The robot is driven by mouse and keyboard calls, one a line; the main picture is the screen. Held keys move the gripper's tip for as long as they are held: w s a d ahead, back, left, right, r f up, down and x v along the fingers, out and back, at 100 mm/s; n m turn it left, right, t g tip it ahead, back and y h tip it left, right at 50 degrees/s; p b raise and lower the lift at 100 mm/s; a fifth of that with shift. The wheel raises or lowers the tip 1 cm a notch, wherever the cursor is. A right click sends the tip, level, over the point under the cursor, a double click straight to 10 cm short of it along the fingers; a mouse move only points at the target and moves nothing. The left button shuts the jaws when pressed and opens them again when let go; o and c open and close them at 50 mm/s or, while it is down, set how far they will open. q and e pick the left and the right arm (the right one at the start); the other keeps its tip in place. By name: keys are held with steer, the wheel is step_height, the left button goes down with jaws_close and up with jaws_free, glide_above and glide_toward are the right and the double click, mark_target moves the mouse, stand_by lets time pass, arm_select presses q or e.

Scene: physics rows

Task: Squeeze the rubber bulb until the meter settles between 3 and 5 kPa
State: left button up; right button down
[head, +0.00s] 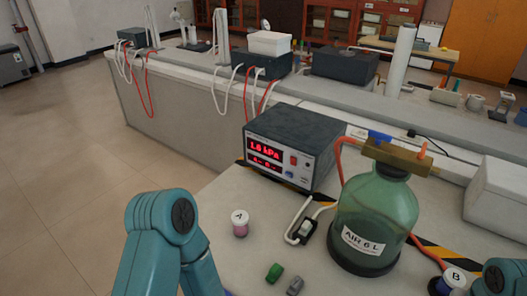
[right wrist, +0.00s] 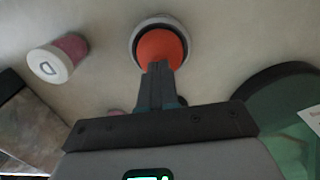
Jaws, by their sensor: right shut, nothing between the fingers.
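The meter (head: 295,145) stands on the bench in the head view; its red upper display appears to read 1.6 kPa, and the lower line is too small to read surely. An orange dome (right wrist: 160,48), which looks like the rubber bulb, sits in a pale round ring in the right wrist view. My right gripper (right wrist: 158,70) is shut and empty. Its fingertips overlap the near edge of the dome in the picture; I cannot tell if they touch it. My left arm shows at the bottom left of the head view, with its gripper out of view.
A green bottle (head: 375,215) marked AIR 6 L stands right of the meter, with an orange tube. Pot A (head: 240,224), pot B (head: 450,281), a small switch box (head: 306,231) and green and grey blocks lie around. A pink pot (right wrist: 56,58) is left of the dome.

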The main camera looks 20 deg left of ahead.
steer(key=shift+f+b, duration=1.5)
steer(key=shift+f, duration=0.3)
steer(key=shift+r, duration=0.25)
steer(key=shift+r+p, duration=1.35)
steer(key=shift+r, duration=0.3)
steer(key=shift+f, duration=0.2)
steer(key=shift+f+b, duration=1.65)
steer(key=shift+f, duration=0.05)
steer(key=shift+r+p, duration=1.35)
steer(key=shift+r, duration=0.55)
